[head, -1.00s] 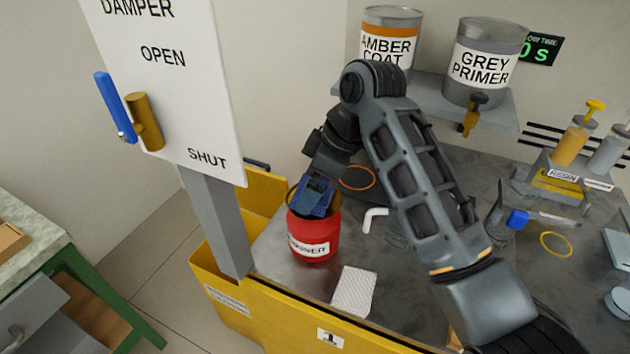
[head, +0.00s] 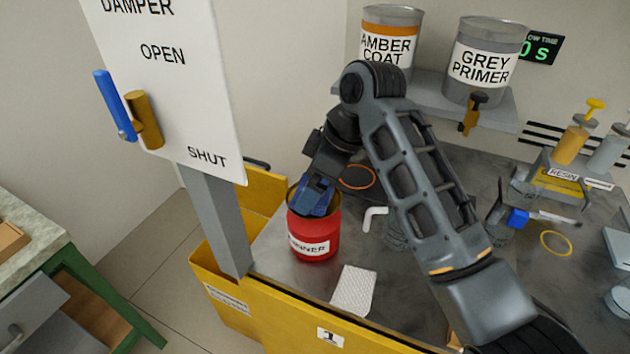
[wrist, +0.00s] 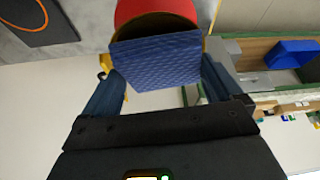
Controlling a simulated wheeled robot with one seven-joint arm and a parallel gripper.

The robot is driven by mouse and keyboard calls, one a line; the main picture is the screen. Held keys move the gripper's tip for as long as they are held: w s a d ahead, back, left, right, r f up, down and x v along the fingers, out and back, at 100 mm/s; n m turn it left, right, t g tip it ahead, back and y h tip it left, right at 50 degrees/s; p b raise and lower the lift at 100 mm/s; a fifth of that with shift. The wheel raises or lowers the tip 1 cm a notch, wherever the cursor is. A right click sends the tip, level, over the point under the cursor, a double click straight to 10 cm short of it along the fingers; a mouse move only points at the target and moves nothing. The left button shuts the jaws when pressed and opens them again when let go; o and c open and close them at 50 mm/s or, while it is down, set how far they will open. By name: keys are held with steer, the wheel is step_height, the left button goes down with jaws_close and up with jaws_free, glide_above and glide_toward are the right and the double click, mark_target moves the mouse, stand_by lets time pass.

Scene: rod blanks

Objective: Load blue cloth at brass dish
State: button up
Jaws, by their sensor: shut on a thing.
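My gripper (head: 313,197) is shut on the blue cloth (wrist: 155,62), a flat textured square that spans between the two fingers in the wrist view. The gripper points down at the top of a red can with a white THINNER label (head: 312,243) in the head view. The brass dish (head: 294,196) shows as a rim on top of this can, mostly hidden by the gripper. In the wrist view the brass rim (wrist: 205,25) shows just behind the cloth's edge. I cannot tell whether the cloth touches the dish.
A white textured pad (head: 354,290) and a white elbow piece (head: 374,218) lie on the grey bench near the can. An orange ring (head: 357,177) lies behind it. A damper board (head: 170,80) stands at the left. Paint cans (head: 484,62) sit on the back shelf.

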steer(key=shift+f+b, duration=0.3)
steer(key=shift+f, duration=0.7)
stand_by(0.8)
steer(key=shift+f+p, duration=0.15)
steer(key=shift+p, duration=0.4)
stand_by(2.8)
step_height(320, 180, up, 5)
steer(key=p, duration=0.4)
steer(key=shift+p, duration=0.35)
steer(key=shift+r+p, duration=0.5)
steer(key=shift+r, duration=0.6)
